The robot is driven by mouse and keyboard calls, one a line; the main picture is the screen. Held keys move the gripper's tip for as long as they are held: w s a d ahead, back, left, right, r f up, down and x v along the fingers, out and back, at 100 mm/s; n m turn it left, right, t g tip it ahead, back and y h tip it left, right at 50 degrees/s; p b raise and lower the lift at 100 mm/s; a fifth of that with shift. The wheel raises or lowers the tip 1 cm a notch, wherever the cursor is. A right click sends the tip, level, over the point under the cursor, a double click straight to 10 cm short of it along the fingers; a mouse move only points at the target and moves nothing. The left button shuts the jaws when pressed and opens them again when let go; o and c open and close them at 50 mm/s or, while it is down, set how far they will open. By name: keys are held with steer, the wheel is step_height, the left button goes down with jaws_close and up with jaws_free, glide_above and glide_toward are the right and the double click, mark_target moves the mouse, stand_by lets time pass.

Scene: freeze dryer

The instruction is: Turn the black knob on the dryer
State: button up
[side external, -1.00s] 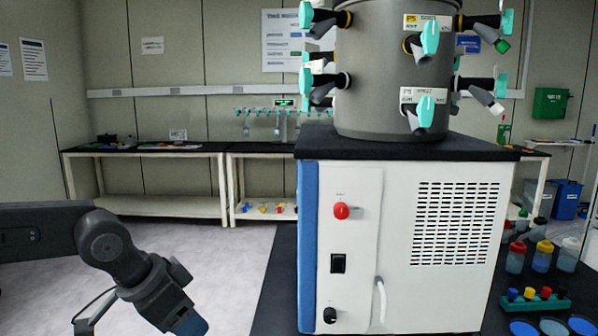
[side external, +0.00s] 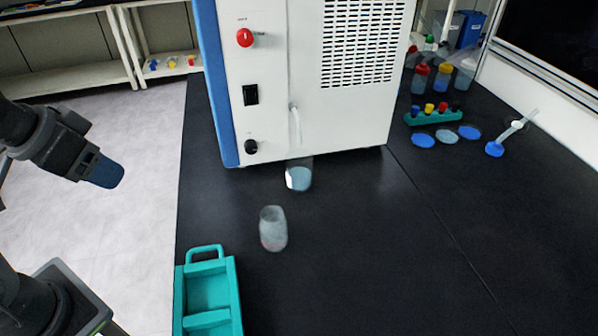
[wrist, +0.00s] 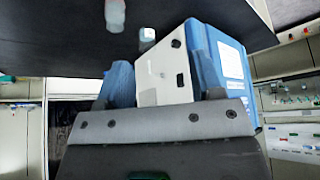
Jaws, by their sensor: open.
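The black knob (side external: 250,146) is low on the white front of the dryer (side external: 305,95), below a black rocker switch (side external: 250,95) and a red knob (side external: 244,38). My gripper (side external: 105,173) is off to the left of the dryer, apart from the knob, with blue fingertips. In the wrist view my gripper (wrist: 160,78) has its two blue fingers spread with nothing held between them. The dryer front shows beyond them, upside down, with the black knob (wrist: 176,43) near the right finger. The knob's pointer direction is too small to tell.
A small container (side external: 299,176) stands under the drain tube, and a clear bottle (side external: 273,229) stands in front. A teal carrier (side external: 208,296) is at the bench's near left edge. Bottles and a teal rack (side external: 433,116) are at right. The black bench (side external: 370,230) is clear between.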

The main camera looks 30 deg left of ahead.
steer(key=m+t+y, duration=0.5)
steer(key=m+y, duration=0.4)
steer(key=m, duration=1.6)
glide_toward(251, 149)
steer(key=x, duration=0.9)
steer(key=shift+w+a+f, duration=0.15)
steer(key=shift+w+a, duration=0.05)
steer(key=shift+w, duration=0.05)
steer(key=c, duration=0.9)
